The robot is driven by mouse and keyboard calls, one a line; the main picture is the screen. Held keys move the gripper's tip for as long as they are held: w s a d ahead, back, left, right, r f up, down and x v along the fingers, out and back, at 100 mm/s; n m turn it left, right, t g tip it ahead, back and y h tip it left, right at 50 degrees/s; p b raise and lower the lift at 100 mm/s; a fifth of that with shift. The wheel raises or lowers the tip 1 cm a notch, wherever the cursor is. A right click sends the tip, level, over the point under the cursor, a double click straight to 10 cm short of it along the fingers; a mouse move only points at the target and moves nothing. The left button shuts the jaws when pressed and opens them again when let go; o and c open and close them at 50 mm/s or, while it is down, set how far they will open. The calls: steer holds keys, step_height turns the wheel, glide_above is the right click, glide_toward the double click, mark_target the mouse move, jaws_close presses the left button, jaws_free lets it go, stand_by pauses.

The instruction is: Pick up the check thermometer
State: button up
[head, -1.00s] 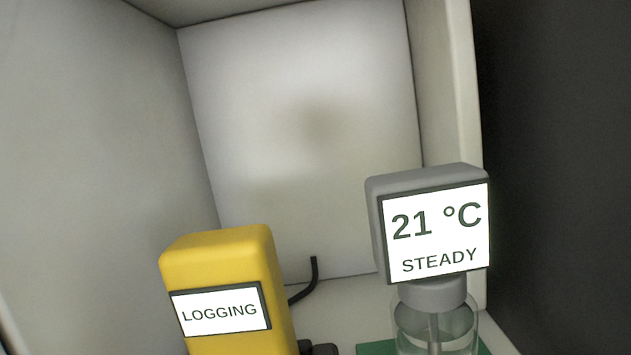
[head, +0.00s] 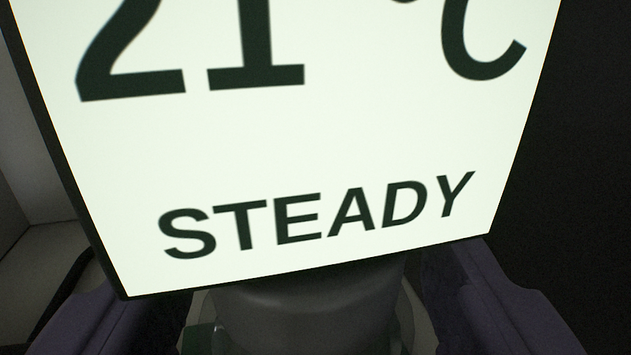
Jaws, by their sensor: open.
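The check thermometer's white display (head: 310,130) fills most of the head view, close to the camera. It reads 21 °C and STEADY, with the top of the digits cut off. Below it is the thermometer's dark grey neck (head: 310,305). My gripper (head: 310,315) is open, with one purple finger on each side of the neck. Narrow gaps show between the fingers and the neck. The probe below is hidden, and little of the glass vessel around it can be made out.
The pale incubator wall (head: 35,130) shows at the left edge, and a dark area (head: 580,150) lies to the right. A dark cable-like strip (head: 65,285) shows at the lower left, partly behind my finger. The yellow logger is out of view.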

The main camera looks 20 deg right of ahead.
steer(key=shift+r, duration=0.1)
steer(key=c, duration=1.1)
